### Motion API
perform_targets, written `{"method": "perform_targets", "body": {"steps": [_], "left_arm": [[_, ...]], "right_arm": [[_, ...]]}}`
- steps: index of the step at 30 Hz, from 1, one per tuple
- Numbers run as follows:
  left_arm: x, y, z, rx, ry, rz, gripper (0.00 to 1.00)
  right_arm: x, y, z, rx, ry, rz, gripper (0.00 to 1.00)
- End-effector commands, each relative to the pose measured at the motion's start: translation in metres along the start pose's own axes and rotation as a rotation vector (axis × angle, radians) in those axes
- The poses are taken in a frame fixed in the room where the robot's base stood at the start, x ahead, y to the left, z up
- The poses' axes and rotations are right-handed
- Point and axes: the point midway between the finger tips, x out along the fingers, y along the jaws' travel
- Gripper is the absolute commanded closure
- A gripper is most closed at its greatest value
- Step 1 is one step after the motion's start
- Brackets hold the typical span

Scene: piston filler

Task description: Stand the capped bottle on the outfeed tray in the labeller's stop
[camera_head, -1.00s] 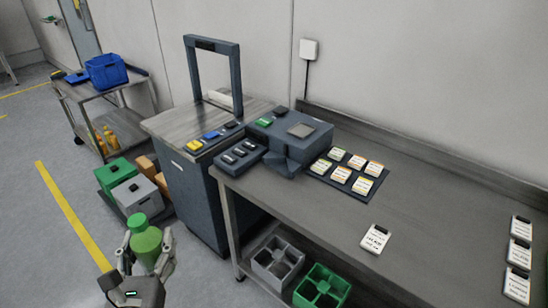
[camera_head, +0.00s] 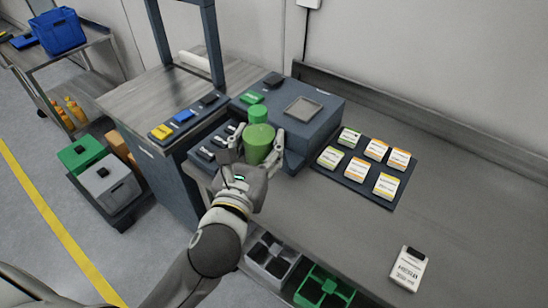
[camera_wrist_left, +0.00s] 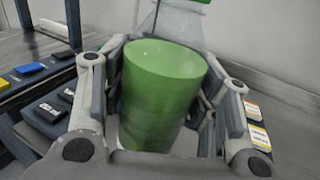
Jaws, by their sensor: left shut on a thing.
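A green bottle with a green cap (camera_head: 259,136) is held by my left gripper (camera_head: 260,148), which is shut on it. In the head view the bottle is in front of the dark labeller (camera_head: 322,112), overlapping its front left part. I cannot tell whether its base touches anything. In the left wrist view the green bottle (camera_wrist_left: 160,90) fills the space between the fingers, with a clear shape and a green edge above it. The labeller's stop is not clearly visible behind the bottle and hand. My right gripper is not in view.
A mat with several label packs (camera_head: 386,186) lies right of the labeller. A white-and-black pack (camera_head: 408,268) lies on the bench. Coloured blocks (camera_head: 183,116) line the left counter's edge, below a dark upright frame (camera_head: 209,50). Grey and green crates (camera_head: 325,290) sit under the bench.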

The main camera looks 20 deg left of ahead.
Motion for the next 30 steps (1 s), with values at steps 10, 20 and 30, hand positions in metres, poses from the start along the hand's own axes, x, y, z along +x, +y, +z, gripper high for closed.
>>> {"method": "perform_targets", "body": {"steps": [10,20,30], "left_arm": [[0.080,0.007,-0.034,0.001,-0.002,0.004,0.83],[0.117,0.009,-0.082,0.000,-0.003,0.002,0.83],[0.124,0.010,-0.116,-0.001,-0.001,0.002,0.83]], "right_arm": [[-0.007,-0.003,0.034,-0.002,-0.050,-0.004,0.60],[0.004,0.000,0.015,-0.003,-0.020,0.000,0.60],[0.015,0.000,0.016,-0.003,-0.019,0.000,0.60]]}}
